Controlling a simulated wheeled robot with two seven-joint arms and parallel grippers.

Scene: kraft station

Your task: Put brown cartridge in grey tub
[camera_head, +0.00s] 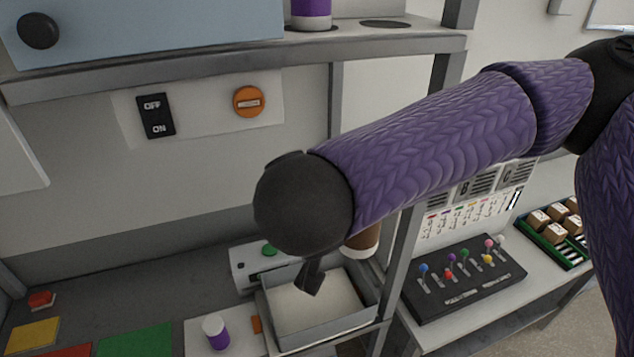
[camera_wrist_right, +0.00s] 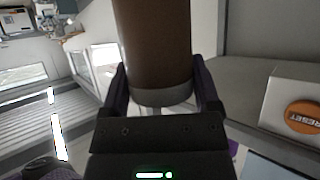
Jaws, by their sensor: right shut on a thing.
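In the head view part of the brown cartridge (camera_head: 362,242) shows behind my right arm, above the tub's far right side. The grey tub (camera_head: 325,331) stands open below, with a pale inside. My right gripper (camera_head: 312,279) is over the tub and mostly hidden by its own wrist. My left gripper is not in view.
A white box with a green button (camera_head: 269,249) stands behind the tub. A white and purple cartridge (camera_head: 217,333) stands left of it. A metal post (camera_head: 403,245) and a black panel with coloured knobs (camera_head: 463,277) are to the right. A shelf (camera_head: 236,57) runs above.

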